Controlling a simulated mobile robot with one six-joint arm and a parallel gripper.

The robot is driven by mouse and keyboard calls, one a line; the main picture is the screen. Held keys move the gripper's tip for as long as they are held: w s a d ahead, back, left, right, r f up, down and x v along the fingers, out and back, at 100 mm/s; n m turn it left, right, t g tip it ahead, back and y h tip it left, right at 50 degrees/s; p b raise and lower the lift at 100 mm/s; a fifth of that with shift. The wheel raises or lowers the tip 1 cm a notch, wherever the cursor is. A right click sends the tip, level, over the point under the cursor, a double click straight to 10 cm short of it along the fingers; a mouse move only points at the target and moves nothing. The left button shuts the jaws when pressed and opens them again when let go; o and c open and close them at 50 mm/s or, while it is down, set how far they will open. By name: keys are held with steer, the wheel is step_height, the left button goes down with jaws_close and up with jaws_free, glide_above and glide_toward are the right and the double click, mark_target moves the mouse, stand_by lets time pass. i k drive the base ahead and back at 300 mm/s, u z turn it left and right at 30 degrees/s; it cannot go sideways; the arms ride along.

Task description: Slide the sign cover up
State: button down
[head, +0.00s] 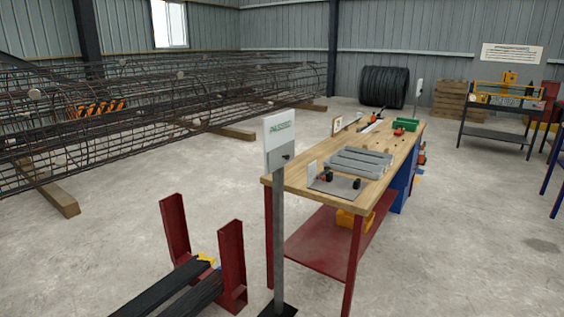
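The post stands on a dark base plate (278,310). My gripper is not in view.
A wooden workbench (292,181) with grey parts and a green bin (406,124) stands right behind the sign. Red uprights (232,265) and dark bars (165,290) stand left of the post. A long rebar cage (130,110) lies behind.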

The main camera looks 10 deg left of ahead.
mark_target(277, 157)
steer(key=u, duration=0.5)
steer(key=i, duration=0.55)
steer(key=u, duration=0.85)
steer(key=i, duration=0.6)
steer(key=u, duration=0.35)
